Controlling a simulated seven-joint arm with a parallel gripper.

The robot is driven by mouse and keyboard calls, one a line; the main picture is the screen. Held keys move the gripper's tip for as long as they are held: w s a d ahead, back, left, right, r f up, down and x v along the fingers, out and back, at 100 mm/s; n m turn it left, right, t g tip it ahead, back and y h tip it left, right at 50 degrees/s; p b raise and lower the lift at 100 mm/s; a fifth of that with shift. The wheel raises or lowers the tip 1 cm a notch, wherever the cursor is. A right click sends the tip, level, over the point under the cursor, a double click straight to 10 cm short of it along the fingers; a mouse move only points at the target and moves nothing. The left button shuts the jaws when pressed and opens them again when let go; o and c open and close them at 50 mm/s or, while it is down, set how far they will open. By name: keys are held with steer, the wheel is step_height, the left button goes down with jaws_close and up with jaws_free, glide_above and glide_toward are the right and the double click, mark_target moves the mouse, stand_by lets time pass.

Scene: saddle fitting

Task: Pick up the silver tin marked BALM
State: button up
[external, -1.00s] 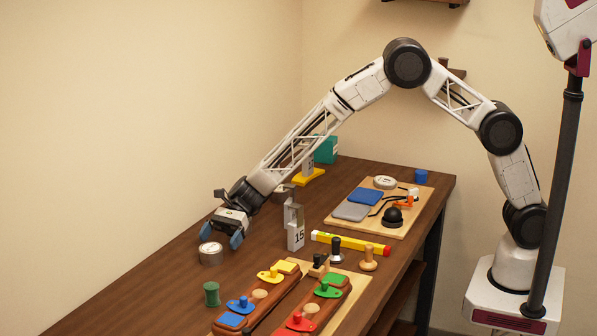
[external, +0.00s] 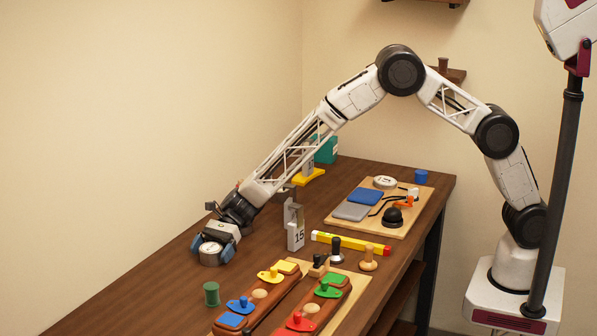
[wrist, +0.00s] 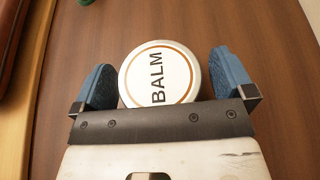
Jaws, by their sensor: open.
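The silver tin marked BALM (wrist: 160,75) is a round tin with a white lid and a brown ring. It stands upright on the table, and it also shows in the external view (external: 210,254). My gripper (wrist: 168,82) is open, with one blue finger on each side of the tin. In the external view my gripper (external: 212,250) is down at the tin. The near edge of the tin is hidden behind the gripper's dark bar.
A green spool (external: 211,294) stands in front of the tin. A grey block marked 15 (external: 296,236) stands to the right. Wooden holders with coloured pieces (external: 260,300) lie front right. A board with pads and cables (external: 340,225) is farther back. The table left of the tin is clear.

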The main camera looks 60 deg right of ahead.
mark_target(211, 247)
steer(key=shift+c, duration=0.5)
steer(key=c, duration=0.9)
steer(key=shift+r, duration=0.15)
steer(key=shift+r, duration=4.85)
